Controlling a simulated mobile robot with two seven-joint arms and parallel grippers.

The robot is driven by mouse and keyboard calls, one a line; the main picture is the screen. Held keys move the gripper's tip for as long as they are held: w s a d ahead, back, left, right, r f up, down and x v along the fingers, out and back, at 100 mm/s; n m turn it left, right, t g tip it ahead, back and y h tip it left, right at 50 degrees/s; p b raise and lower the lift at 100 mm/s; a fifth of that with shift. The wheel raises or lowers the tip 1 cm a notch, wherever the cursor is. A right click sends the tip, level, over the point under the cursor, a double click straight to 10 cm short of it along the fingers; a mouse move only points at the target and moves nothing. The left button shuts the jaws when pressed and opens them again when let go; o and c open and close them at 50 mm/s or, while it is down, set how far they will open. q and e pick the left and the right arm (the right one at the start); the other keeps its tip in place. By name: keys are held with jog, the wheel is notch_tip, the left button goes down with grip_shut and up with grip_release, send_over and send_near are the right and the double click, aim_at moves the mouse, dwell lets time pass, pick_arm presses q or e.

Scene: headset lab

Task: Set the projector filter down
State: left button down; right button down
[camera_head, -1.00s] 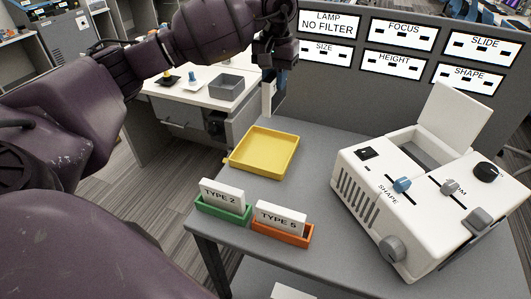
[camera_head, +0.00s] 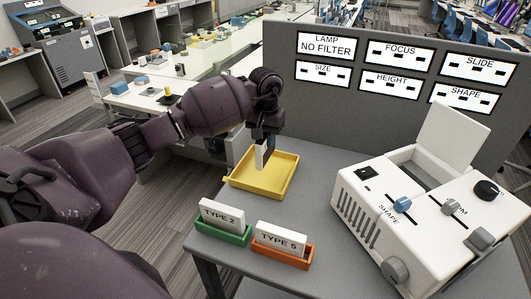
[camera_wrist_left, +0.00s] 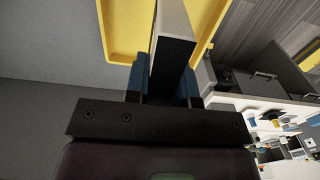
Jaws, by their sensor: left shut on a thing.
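My left gripper (camera_head: 265,142) is shut on the projector filter (camera_head: 261,158), a thin white slab held upright over the yellow tray (camera_head: 246,185). In the left wrist view the filter (camera_wrist_left: 173,30) shows edge-on between the blue fingers of the gripper (camera_wrist_left: 163,82), with the yellow tray (camera_wrist_left: 118,30) beyond it. I cannot tell whether the filter touches the tray floor. The projector (camera_head: 365,205) stands at the right of the grey table with its white lid raised. My right gripper is not in view.
A green holder (camera_head: 222,233) with a TYPE 2 plate and an orange holder (camera_head: 281,253) with a TYPE 5 plate stand at the table's front. A grey partition (camera_head: 280,95) with several label screens rises behind. The table between tray and projector is clear.

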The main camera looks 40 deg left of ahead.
aim_at(266, 153)
pick_arm(q)
notch_tip(266, 153, down, 5)
jog(key=shift+r, duration=0.1)
jog(key=shift+f, duration=0.2)
jog(key=shift+f, duration=0.15)
jog(key=c, duration=1)
grip_release()
jog(key=shift+o, duration=0.2)
